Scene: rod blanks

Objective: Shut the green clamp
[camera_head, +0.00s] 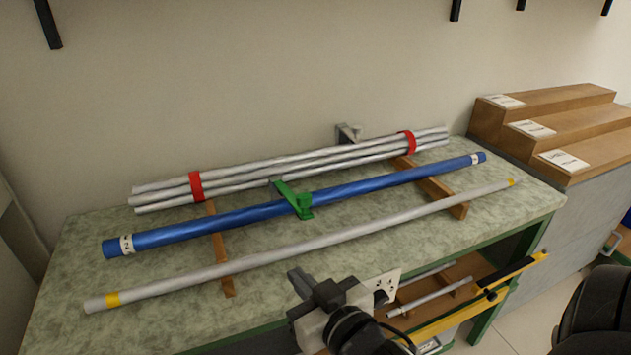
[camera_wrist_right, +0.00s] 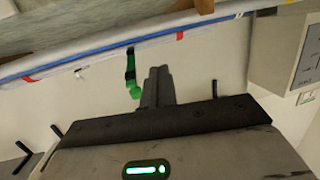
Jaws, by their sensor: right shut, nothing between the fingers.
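The green clamp (camera_head: 304,203) sits at the middle of a thick blue rod (camera_head: 235,217) on the bench. Its green arm slants up and left across the rod. I cannot tell whether it is fully shut. In the right wrist view the clamp (camera_wrist_right: 131,75) shows just left of my fingertips, apart from them. My left gripper is not in view.
A long grey rod (camera_head: 300,248) with yellow ends lies between the clamp and my right gripper. Grey rods bundled with red bands (camera_head: 196,186) lie behind the blue rod. Wooden supports (camera_head: 222,265) hold the rods. Wooden steps (camera_head: 560,125) stand at the right.

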